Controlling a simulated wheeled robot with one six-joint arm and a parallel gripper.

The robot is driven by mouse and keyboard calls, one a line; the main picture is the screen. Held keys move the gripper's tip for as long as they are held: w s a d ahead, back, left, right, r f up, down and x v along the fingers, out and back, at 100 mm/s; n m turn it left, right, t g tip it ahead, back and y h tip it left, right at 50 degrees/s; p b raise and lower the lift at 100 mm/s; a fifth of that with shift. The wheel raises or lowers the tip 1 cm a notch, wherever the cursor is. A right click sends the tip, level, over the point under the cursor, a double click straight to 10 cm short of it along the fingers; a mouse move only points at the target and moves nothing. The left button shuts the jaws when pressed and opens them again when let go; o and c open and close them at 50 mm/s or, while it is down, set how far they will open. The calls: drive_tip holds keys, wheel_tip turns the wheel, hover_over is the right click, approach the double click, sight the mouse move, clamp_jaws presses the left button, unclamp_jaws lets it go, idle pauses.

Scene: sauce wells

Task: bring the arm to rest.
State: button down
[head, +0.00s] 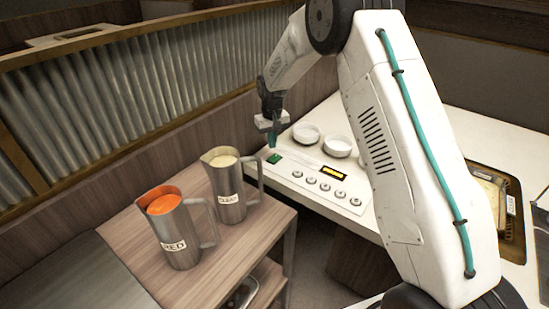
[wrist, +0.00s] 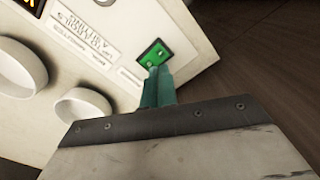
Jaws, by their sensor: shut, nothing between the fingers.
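My arm (head: 405,150) reaches across the head view from the lower right up and over to the left. My gripper (head: 272,138) points down above the left edge of the white counter panel. Its teal fingers are shut with nothing between them. In the wrist view the fingertips (wrist: 157,78) are at a green switch (wrist: 153,54) on the panel. The switch also shows in the head view (head: 274,159), just below the fingertips. I cannot tell whether the fingers touch it.
A jug labelled RED (head: 180,240) and a jug labelled CLEAR (head: 229,190) stand on the wooden side table (head: 120,240). White round wells (head: 306,134) and several knobs (head: 325,188) are on the panel. A tray (head: 485,205) is at the right. A corrugated partition (head: 130,90) runs behind.

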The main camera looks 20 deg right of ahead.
drive_tip(key=shift+r, duration=0.7)
drive_tip(key=s, duration=0.1)
drive_tip(key=s+f, duration=0.1)
drive_tip(key=s+g, duration=0.1)
drive_tip(key=shift+s+d+f, duration=0.1)
drive_tip(key=shift+s+f, duration=0.05)
drive_tip(key=shift+f, duration=0.1)
drive_tip(key=s+d+r, duration=0.1)
drive_tip(key=s+r, duration=0.7)
drive_tip(key=s, duration=0.7)
drive_tip(key=s+d+r+t, duration=0.1)
drive_tip(key=s+r, duration=0.7)
drive_tip(key=s, duration=0.7)
drive_tip(key=s+d+r+m+t, duration=0.1)
drive_tip(key=s+r, duration=0.8)
drive_tip(key=s, duration=0.6)
drive_tip(key=shift+s, duration=0.3)
drive_tip(key=shift+r, duration=0.1)
